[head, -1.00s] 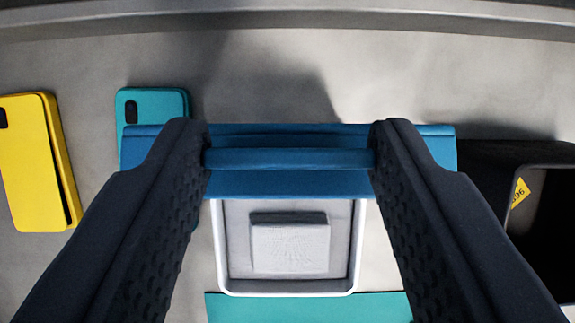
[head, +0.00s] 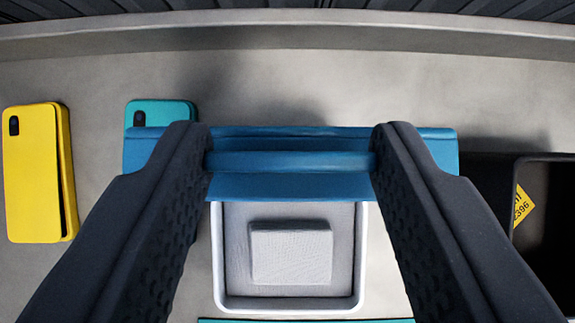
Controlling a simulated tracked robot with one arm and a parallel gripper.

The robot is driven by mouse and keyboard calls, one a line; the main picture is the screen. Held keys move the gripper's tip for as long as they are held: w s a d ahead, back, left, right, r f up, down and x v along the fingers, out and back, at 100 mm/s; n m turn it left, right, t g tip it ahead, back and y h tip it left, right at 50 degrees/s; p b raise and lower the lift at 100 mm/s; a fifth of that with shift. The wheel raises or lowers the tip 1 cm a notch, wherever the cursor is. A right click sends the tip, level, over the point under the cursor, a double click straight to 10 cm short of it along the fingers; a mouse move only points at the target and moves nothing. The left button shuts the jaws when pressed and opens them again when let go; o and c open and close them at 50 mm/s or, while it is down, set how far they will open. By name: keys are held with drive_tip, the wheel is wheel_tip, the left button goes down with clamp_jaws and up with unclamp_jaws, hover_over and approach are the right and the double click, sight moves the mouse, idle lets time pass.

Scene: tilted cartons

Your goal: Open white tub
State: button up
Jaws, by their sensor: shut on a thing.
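My gripper (head: 290,160) is shut on the bar handle of a blue lid (head: 290,187), with one dark finger at each end of the bar. The lid looks much wider than the tub and hangs between the camera and it. The white tub (head: 217,270) stands upright below, its front part uncovered. A grey block (head: 291,252) lies inside. The tub's far edge is hidden behind the lid.
A yellow phone-like case (head: 35,180) lies at left, and a teal one (head: 165,112) is partly behind the lid. A dark open box (head: 490,190) with a yellow label stands at right. A raised ledge (head: 290,30) runs along the back. Grey surface lies clear behind the lid.

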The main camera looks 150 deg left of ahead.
drive_tip(key=o, duration=1.4)
drive_tip(key=shift+s, duration=0.1)
drive_tip(key=b+v, duration=0.1)
drive_tip(key=v, duration=1.2)
drive_tip(key=shift+r+b, duration=0.3)
drive_tip(key=shift+b, duration=0.05)
drive_tip(key=shift+s+a, duration=0.1)
drive_tip(key=shift+s, duration=0.05)
